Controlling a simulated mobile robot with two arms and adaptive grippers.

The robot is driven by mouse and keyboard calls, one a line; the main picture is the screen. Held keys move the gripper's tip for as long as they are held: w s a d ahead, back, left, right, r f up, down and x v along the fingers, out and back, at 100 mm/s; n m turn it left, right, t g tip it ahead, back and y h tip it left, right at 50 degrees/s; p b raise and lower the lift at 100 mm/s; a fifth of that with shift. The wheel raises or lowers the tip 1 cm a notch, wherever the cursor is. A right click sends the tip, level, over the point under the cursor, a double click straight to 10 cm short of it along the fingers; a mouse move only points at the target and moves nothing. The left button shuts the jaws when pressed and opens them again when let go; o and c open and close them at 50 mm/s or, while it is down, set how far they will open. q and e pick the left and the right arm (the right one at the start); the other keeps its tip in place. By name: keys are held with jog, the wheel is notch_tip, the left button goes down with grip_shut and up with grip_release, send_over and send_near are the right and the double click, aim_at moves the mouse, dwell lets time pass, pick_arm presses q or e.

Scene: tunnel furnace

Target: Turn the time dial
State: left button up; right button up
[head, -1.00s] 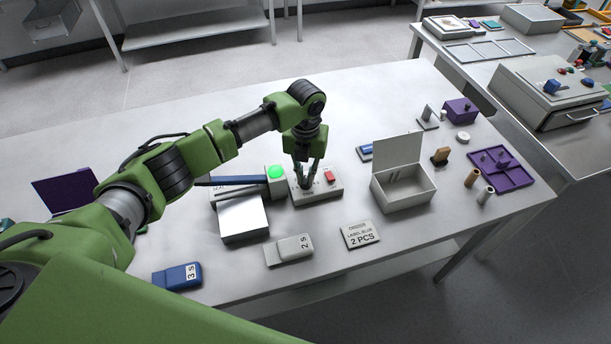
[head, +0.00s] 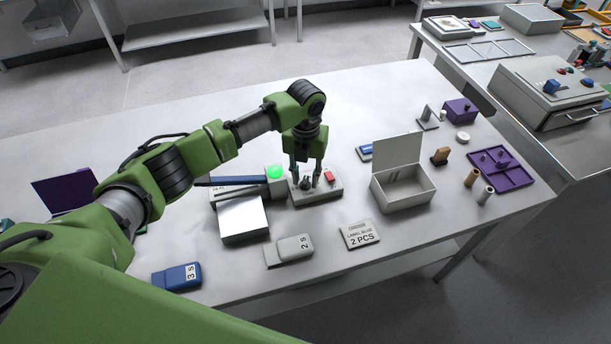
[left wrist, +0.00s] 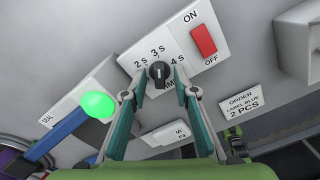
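The time dial (left wrist: 158,76) is a small black knob on a white control panel (left wrist: 214,66) with marks 2 s, 3 s and 4 s. Its white pointer line seems to face the 3 s mark. In the head view the dial (head: 306,184) stands below my left gripper (head: 305,180), which points straight down. In the left wrist view the left gripper's fingers (left wrist: 159,68) are spread, one on each side of the dial; I cannot tell whether they touch it.
A red ON/OFF switch (left wrist: 204,40) sits beside the dial. A lit green lamp (head: 274,172) and blue lever (head: 230,181) stand to the left. An open white box (head: 403,196), an order card (head: 360,235) and grey 2 s block (head: 289,250) are near.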

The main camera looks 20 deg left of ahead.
aim_at(305, 179)
pick_arm(q)
notch_tip(305, 179, up, 12)
dwell(0.4)
dwell(0.4)
